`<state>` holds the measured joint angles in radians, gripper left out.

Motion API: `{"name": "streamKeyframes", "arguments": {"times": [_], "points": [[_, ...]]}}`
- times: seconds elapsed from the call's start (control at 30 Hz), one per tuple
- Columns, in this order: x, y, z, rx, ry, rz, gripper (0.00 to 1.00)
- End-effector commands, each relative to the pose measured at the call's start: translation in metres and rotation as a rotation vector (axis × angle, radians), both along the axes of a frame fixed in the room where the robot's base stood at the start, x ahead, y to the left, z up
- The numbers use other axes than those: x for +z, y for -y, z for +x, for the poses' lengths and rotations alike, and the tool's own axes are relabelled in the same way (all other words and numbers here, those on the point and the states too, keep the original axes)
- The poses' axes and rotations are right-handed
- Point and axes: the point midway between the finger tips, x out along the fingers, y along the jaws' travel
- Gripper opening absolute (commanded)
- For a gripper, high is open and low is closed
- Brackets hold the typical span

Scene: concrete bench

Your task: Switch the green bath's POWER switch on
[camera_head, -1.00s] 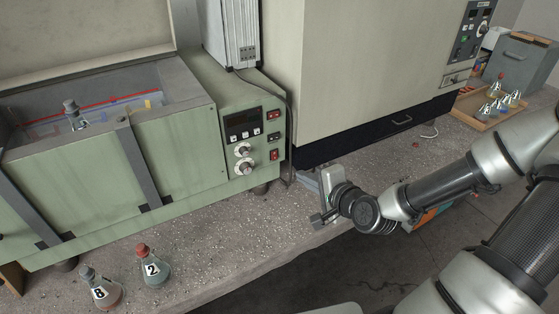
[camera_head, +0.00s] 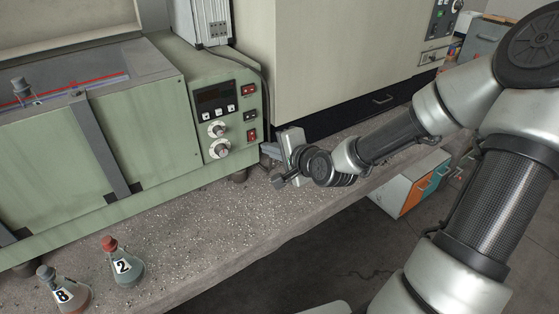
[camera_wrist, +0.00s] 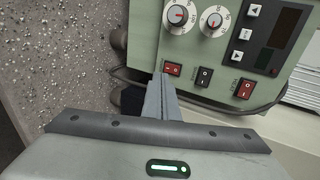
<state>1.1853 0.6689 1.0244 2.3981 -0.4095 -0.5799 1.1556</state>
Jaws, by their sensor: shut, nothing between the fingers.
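The green bath (camera_head: 150,140) stands at the left of the bench. Its control panel has a display, two knobs and a column of three switches: a red one at the top (camera_head: 249,90), a black one in the middle (camera_head: 250,115) and a red one at the bottom (camera_head: 252,135). The wrist view shows them as upper red (camera_wrist: 244,89), black (camera_wrist: 204,77) and lower red (camera_wrist: 172,69). Their labels are too small to read surely. My gripper (camera_head: 268,150) is shut and empty, right of the panel's lower corner. Its fingertips (camera_wrist: 163,78) appear close to the lower red switch; contact cannot be told.
Flasks marked 2 (camera_head: 122,265) and 8 (camera_head: 66,290) stand on the bench front. Another stoppered flask (camera_head: 24,90) is in the bath. A large beige cabinet (camera_head: 345,55) stands right of the bath. A grey cable (camera_head: 262,75) hangs between them.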

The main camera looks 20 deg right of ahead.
Motion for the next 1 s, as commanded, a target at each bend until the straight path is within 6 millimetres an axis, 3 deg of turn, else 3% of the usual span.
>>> {"name": "streamKeyframes", "arguments": {"times": [0.1,0.33,1.0], "points": [[-0.013,-0.009,0.021,0.004,0.002,0.000,0.00],[-0.014,-0.016,0.049,0.000,0.000,0.000,0.00],[-0.015,-0.019,0.059,0.000,0.000,0.000,0.00]]}}
